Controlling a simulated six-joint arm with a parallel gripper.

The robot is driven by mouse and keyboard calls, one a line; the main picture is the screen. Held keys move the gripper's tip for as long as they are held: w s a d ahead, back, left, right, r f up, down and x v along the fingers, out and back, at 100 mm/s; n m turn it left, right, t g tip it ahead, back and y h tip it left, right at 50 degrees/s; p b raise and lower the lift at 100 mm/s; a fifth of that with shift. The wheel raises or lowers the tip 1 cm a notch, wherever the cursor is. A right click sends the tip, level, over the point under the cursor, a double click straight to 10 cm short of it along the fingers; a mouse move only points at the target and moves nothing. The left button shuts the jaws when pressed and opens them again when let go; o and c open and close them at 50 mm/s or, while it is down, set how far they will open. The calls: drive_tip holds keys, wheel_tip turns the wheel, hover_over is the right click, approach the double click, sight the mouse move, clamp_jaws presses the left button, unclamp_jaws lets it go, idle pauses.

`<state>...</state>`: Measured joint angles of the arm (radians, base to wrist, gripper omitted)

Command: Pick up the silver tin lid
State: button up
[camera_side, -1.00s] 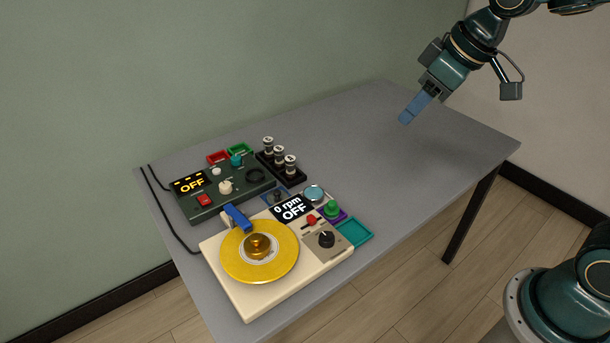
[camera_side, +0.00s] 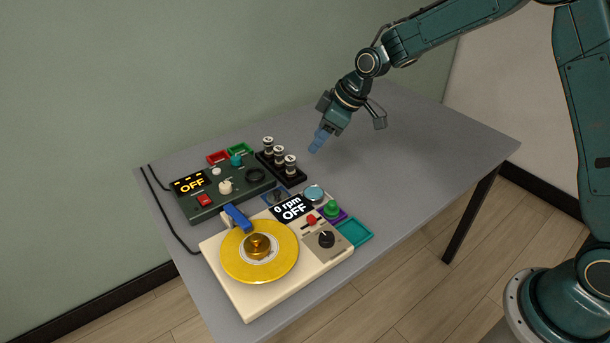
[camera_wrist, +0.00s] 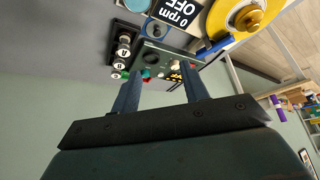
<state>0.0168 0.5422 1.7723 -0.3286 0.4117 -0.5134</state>
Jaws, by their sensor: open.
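A round, shiny pale blue-grey disc (camera_side: 315,193), which looks like the silver tin lid, lies by the back right corner of the cream turntable unit (camera_side: 230,285). It sits just behind a green knob. In the wrist view the disc (camera_wrist: 137,4) is partly cut off at the top edge. My gripper (camera_side: 317,143) is above the table, behind the disc and apart from it, pointing down and slightly left. Its two blue fingers (camera_wrist: 160,70) are spread with nothing between them.
A black rack (camera_side: 291,178) with three small labelled jars stands left of my gripper. A dark green control box (camera_side: 205,208), red and green trays, and a teal tray (camera_side: 355,232) are nearby. The table's right side (camera_side: 430,150) is clear.

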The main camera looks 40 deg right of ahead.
drive_tip(key=n, duration=0.1)
approach(277, 192)
drive_tip(key=shift+w+a+f+y, duration=0.1)
drive_tip(key=shift+w+f+y, duration=0.1)
drive_tip(key=shift+f, duration=0.5)
drive_tip(key=shift+w+a+f+y, duration=0.15)
drive_tip(key=shift+f+y, duration=0.05)
drive_tip(key=shift+f, duration=0.5)
drive_tip(key=shift+w+a+f, duration=0.1)
drive_tip(key=shift+f, duration=0.05)
drive_tip(key=shift+w+f, duration=0.1)
drive_tip(key=shift+f, duration=0.05)
drive_tip(key=shift+x, duration=2.45)
drive_tip(key=shift+w, duration=0.15)
clamp_jaws()
